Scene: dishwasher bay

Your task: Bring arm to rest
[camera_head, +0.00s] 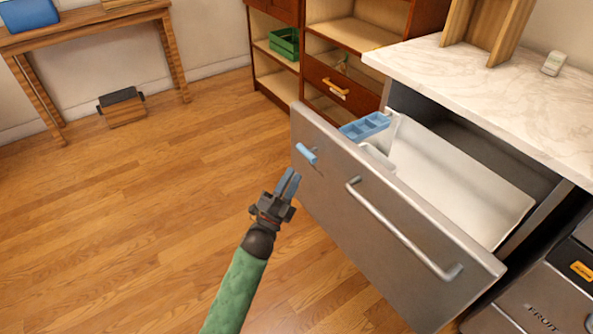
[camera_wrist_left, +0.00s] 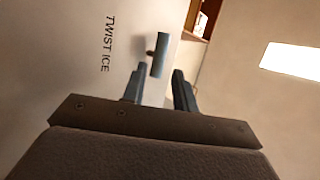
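My left arm, with a green sleeve, reaches up from the bottom in the head view. Its gripper (camera_head: 287,183) is over the floor, in front of the grey drawer front (camera_head: 375,215). A small blue lever (camera_head: 306,153) sticks out of that front, just beyond the fingertips. In the wrist view the two fingers of the left gripper (camera_wrist_left: 158,82) stand apart with nothing between them. The blue-grey lever (camera_wrist_left: 160,55) is ahead of them, apart from both, near the lettering TWIST ICE (camera_wrist_left: 108,44). My right gripper is not in view.
The drawer stands open, with a blue ice tray (camera_head: 365,127) and a white bin (camera_head: 455,180) inside. A long handle (camera_head: 405,235) crosses its front. A marble counter (camera_head: 500,95) is above right. Wooden shelves (camera_head: 340,30) stand behind.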

